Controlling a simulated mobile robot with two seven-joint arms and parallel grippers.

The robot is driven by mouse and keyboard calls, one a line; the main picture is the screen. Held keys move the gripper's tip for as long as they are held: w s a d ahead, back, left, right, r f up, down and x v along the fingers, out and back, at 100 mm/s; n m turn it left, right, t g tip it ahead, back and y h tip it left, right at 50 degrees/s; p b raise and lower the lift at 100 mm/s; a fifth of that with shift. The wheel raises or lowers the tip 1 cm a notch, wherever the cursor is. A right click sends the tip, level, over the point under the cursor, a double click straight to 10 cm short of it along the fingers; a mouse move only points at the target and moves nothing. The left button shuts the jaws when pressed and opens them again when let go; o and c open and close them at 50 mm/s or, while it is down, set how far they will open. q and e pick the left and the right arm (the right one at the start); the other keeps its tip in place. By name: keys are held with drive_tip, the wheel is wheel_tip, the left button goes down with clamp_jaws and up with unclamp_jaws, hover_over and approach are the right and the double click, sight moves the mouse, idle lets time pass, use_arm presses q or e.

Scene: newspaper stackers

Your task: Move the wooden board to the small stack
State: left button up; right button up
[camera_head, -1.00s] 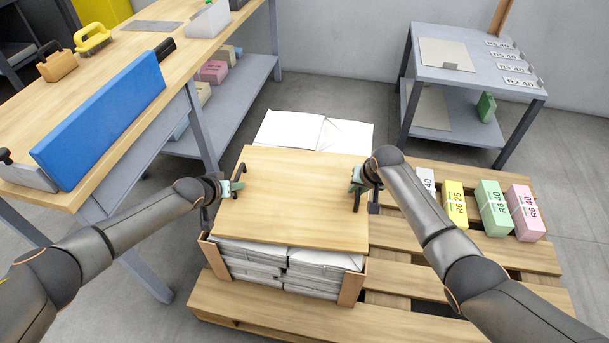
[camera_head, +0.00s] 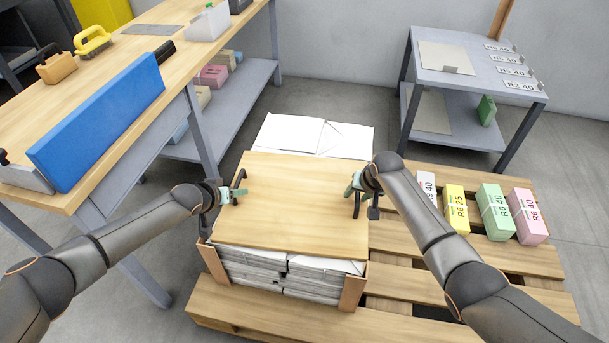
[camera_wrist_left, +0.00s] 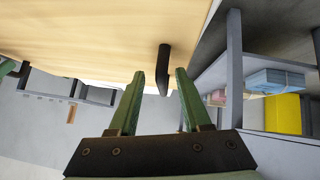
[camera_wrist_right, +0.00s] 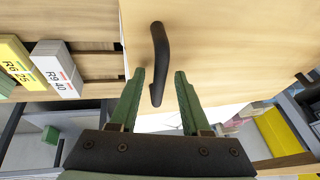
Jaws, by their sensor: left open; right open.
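The wooden board (camera_head: 300,200) lies flat on a tall stack of newspapers (camera_head: 285,270) on the pallet. It has a black handle at its left side (camera_wrist_left: 165,70) and one at its right side (camera_wrist_right: 158,50). My left gripper (camera_head: 236,193) is open at the left handle, whose near end shows between the fingertips. My right gripper (camera_head: 354,191) is open at the right handle, whose near end is also between its fingertips. A low pile of white papers (camera_head: 300,132) lies behind the board; its lower part is hidden.
Wooden corner posts (camera_head: 352,293) stand at the tall stack's front corners. White, yellow, green and pink labelled packs (camera_head: 495,212) sit on the pallet (camera_head: 440,300) to the right. A long workbench (camera_head: 120,180) is on the left. A grey shelf table (camera_head: 480,75) stands at back right.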

use_arm(q)
drive_tip(key=v, duration=1.1)
use_arm(e)
drive_tip(key=v, duration=1.2)
use_arm(q)
drive_tip(key=shift+r, duration=0.1)
